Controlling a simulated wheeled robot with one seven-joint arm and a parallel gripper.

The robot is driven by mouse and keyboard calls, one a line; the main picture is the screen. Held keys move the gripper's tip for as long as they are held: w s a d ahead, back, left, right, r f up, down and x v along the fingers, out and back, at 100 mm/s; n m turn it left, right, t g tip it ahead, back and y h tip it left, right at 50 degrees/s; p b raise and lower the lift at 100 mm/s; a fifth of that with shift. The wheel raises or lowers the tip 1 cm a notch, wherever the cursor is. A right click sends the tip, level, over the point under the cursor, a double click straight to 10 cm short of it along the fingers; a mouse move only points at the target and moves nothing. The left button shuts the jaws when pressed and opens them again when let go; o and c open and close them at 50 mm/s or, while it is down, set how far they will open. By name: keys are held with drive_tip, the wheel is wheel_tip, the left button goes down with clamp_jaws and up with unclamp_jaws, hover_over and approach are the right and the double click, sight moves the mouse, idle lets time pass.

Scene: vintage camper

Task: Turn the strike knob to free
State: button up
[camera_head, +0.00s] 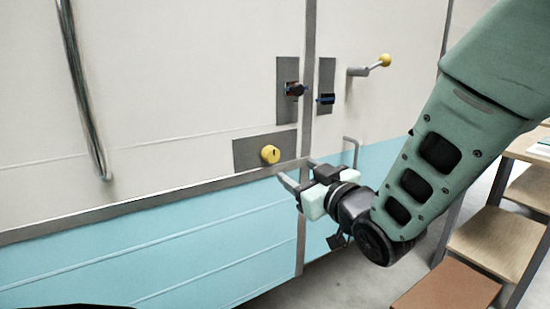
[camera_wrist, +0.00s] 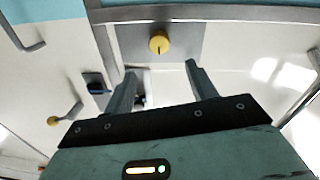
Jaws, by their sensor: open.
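A round yellow knob (camera_head: 270,154) with a dark mark on its face sits on a grey plate (camera_head: 247,154) low on the cream wall. In the wrist view the yellow knob (camera_wrist: 159,43) shows ahead of the fingertips, its dark line running nearly up and down in the picture. A black knob (camera_head: 295,89) sits on a taller grey plate above. No lettering can be read, so I cannot tell which knob is named strike. My gripper (camera_head: 298,171) is open and empty, just right of and below the yellow knob, apart from it; it also shows in the wrist view (camera_wrist: 160,68).
Right of the vertical seam are a black and blue latch (camera_head: 326,98), a yellow-ball lever (camera_head: 385,60) and a bent metal handle (camera_head: 351,147). A long grab rail (camera_head: 82,90) is at left. Wooden steps (camera_head: 492,238) stand at lower right.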

sight(274, 156)
drive_tip(key=x, duration=1.1)
drive_tip(key=c, duration=1)
